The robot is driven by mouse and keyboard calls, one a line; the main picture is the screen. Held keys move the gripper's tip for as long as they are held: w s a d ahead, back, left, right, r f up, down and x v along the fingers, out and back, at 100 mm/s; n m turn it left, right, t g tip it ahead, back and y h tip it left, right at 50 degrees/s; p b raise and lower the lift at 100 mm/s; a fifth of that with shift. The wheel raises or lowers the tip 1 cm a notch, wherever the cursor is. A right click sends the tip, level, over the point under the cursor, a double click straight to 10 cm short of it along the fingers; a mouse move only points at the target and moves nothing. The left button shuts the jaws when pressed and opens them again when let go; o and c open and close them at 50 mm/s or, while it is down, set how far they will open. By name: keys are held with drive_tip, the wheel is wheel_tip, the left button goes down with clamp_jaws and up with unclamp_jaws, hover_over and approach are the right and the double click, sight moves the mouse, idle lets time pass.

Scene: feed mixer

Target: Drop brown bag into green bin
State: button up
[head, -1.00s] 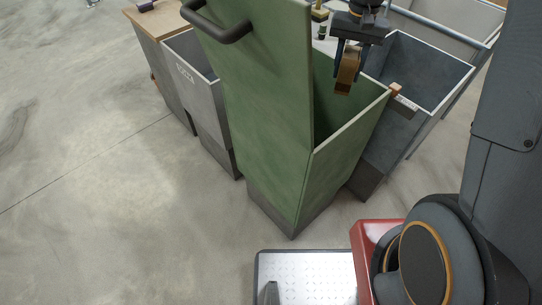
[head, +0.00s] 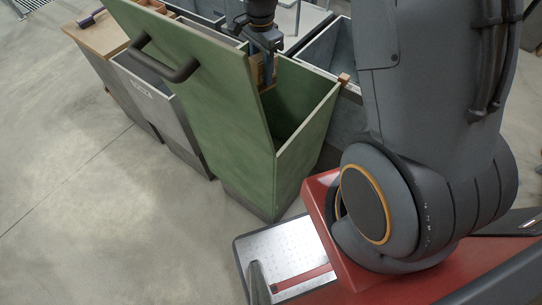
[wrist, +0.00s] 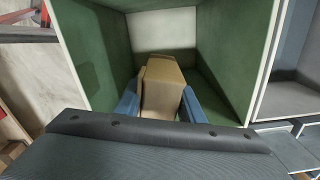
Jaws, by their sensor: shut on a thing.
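The green bin (head: 290,165) stands open in the head view, with a tall green panel (head: 190,90) and dark handle on its left side. My gripper (head: 266,74) is above the bin's opening, close to the panel's right edge. It is shut on the brown bag (head: 267,83), which is partly hidden by the panel in the head view. In the wrist view the brown bag (wrist: 162,78) sits between the blue fingers of my gripper (wrist: 162,100). The green bin's inner walls (wrist: 105,50) surround it there, with a pale patch beyond.
A grey bin (head: 165,112) and a wooden-topped cabinet (head: 100,35) stand left of the green bin. Another grey bin (head: 338,50) is to its right, with a small wooden block (head: 344,79) on the edge between. The concrete floor at the left is clear.

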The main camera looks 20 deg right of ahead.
sight(263, 86)
drive_tip(key=shift+f+b, duration=2.5)
drive_tip(key=shift+f, duration=0.55)
drive_tip(key=o, duration=1.3)
drive_tip(key=shift+c, duration=0.2)
wheel_tip(263, 86, up, 7)
drive_tip(key=shift+r+b, duration=0.1)
drive_tip(key=shift+b, duration=0.4)
drive_tip(key=shift+r, duration=0.35)
drive_tip(key=shift+s, duration=0.1)
